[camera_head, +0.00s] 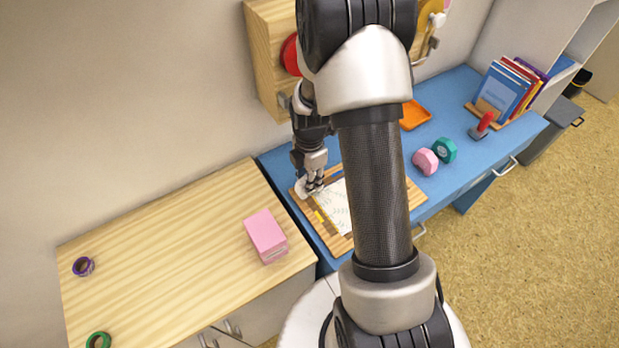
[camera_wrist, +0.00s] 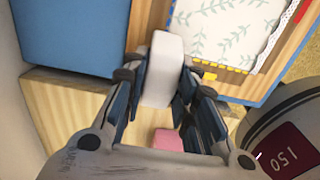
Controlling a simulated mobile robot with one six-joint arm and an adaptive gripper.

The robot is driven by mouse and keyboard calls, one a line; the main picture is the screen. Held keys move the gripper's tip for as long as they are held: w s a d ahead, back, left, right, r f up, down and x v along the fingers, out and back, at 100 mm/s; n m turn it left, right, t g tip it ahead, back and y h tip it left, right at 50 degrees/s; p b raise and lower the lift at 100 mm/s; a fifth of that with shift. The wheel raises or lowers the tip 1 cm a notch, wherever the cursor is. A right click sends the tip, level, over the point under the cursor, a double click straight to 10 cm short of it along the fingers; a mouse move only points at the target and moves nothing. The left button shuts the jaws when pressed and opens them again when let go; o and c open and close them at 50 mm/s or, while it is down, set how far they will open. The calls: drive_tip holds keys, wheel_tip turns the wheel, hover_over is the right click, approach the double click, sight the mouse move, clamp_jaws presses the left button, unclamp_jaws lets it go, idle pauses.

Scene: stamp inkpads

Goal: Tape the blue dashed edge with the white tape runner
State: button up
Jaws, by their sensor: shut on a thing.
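My gripper (camera_head: 313,184) is shut on the white tape runner (camera_wrist: 163,72), a pale block between the fingers in the wrist view. In the head view the runner (camera_head: 301,188) shows at the left end of the wooden board (camera_head: 415,196). The leaf-patterned white sheet (camera_wrist: 225,35) lies on that board, beside the runner. I cannot tell whether the runner touches the sheet or board.
A blue desk (camera_head: 462,92) bears the board, pink (camera_head: 426,161) and green (camera_head: 445,150) round items, a red-handled stamp (camera_head: 484,124), an orange tray (camera_head: 414,115) and books (camera_head: 505,90). The wooden cabinet top (camera_head: 170,245) holds a pink block (camera_head: 265,236) and tape rolls (camera_head: 83,266).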

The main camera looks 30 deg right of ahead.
drive_tip(key=shift+f+b, duration=0.45)
drive_tip(key=shift+f, duration=0.25)
drive_tip(key=shift+d, duration=0.15)
idle(0.3)
drive_tip(key=shift+w+d, duration=0.1)
drive_tip(key=shift+d, duration=3.3)
drive_tip(key=shift+d, duration=1.8)
drive_tip(key=shift+w+d, duration=0.1)
drive_tip(key=shift+w+d, duration=0.1)
drive_tip(key=shift+d, duration=3.35)
drive_tip(key=shift+d, duration=0.1)
